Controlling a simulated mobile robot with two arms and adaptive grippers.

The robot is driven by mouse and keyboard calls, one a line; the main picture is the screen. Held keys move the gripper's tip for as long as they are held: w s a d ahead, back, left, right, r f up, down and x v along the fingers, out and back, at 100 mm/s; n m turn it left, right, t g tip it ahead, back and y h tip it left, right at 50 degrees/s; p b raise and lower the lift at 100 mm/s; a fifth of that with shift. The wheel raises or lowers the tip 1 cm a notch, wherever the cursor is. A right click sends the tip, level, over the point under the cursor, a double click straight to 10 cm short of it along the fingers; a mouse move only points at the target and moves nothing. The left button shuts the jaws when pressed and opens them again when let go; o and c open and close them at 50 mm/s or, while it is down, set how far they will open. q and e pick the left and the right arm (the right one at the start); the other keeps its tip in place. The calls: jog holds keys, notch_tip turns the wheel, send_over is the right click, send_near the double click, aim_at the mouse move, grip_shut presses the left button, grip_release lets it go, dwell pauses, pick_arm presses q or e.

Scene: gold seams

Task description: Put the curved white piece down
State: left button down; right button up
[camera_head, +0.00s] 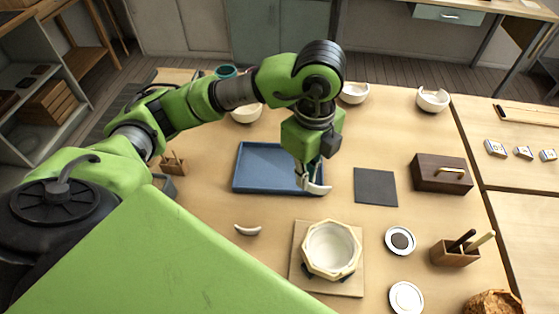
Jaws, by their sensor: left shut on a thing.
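My left gripper (311,172) points down over the right edge of the blue tray (250,172). It is shut on a curved white piece (319,189), which shows just below the fingers. I cannot tell whether this piece touches the tray or the table. A second curved white piece (247,230) lies on the table in front of the tray. A white bowl (330,246) with a pale angular band around it stands on a square wooden board (299,275). My right gripper is not in view.
A dark grey mat (375,187) lies right of the tray, with a dark wooden box (441,174) beyond it. A broken white bowl (433,100) stands at the back right. Two small round dishes (400,240) (406,297) and a tool holder (453,253) are at the front right.

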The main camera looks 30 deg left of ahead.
aim_at(279, 168)
pick_arm(q)
jog(key=n, duration=0.3)
jog(key=shift+s+f, duration=0.15)
jog(key=shift+a+n, duration=0.1)
jog(key=shift+n, duration=0.3)
jog(key=w+a+f, duration=0.2)
jog(key=w, duration=0.1)
jog(key=w+a+f, duration=0.2)
jog(key=w+f, duration=0.1)
jog(key=w, duration=0.1)
jog(key=w+a+f+p, duration=0.1)
jog(key=w+a+f, duration=0.1)
jog(key=w+f, duration=0.1)
jog(key=shift+w+a+f, duration=0.15)
jog(key=shift+w+a, duration=0.15)
jog(key=shift+a, duration=0.1)
jog(key=shift+w+a+f, duration=0.2)
jog(key=shift+w+f, duration=0.15)
jog(key=shift+f, duration=0.2)
notch_tip(279, 168, down, 3)
jog(key=shift+w+a+r+p, duration=0.1)
jog(key=shift+w+p, duration=0.05)
jog(key=shift+p, duration=0.55)
jog(key=shift+f, duration=0.35)
jog(key=shift+f, duration=0.1)
